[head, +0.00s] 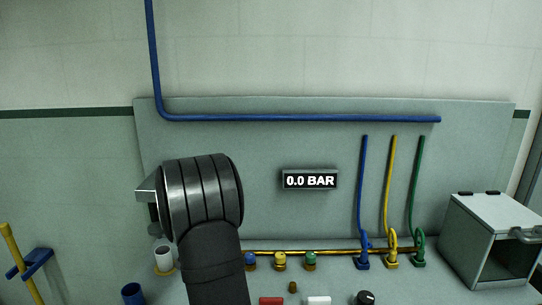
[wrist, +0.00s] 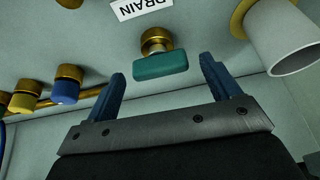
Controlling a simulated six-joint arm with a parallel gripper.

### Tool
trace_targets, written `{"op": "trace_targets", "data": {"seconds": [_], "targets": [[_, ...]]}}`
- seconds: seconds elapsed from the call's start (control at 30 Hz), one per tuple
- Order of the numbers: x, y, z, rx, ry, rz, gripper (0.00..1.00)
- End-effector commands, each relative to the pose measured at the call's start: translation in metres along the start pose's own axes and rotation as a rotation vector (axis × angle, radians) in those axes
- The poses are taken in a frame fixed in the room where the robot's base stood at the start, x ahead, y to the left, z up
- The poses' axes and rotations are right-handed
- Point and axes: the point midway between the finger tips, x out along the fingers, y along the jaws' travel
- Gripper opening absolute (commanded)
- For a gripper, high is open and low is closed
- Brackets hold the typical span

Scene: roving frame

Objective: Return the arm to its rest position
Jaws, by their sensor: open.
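My arm rises from the bottom of the head view, with its dark ribbed wrist (head: 202,195) in front of the left part of the panel. My gripper (wrist: 163,70) shows in the wrist view with two blue fingers spread apart and nothing held between them. Ahead of the fingers is a teal handle (wrist: 160,66) on a brass stem, beside a label reading DRAIN (wrist: 142,6). The handle appears beyond the fingertips; I cannot tell the exact gap. The fingers are not visible in the head view.
A white cup (wrist: 285,38) is right of the fingers in the wrist view. Blue (head: 250,261), yellow (head: 280,261) and green (head: 310,261) knobs line a brass pipe. An open grey box (head: 468,240) stands right. A display (head: 310,181) reads 0.0 BAR.

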Motion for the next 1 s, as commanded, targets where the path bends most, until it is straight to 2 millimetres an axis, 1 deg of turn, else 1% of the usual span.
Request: {"op": "trace_targets", "data": {"seconds": [0.1,0.2,0.57,0.67,0.77,1.0], "targets": [[0.007,0.000,0.000,0.000,-0.001,0.001,0.82],[0.009,0.000,0.000,0.000,-0.001,0.000,0.82],[0.006,0.000,0.000,0.000,0.000,0.000,0.82],[-0.002,0.000,-0.001,0.000,0.003,-0.001,0.82],[-0.016,-0.001,-0.001,-0.001,0.003,-0.002,0.82],[-0.060,-0.001,-0.001,0.000,0.002,-0.002,0.82]]}}
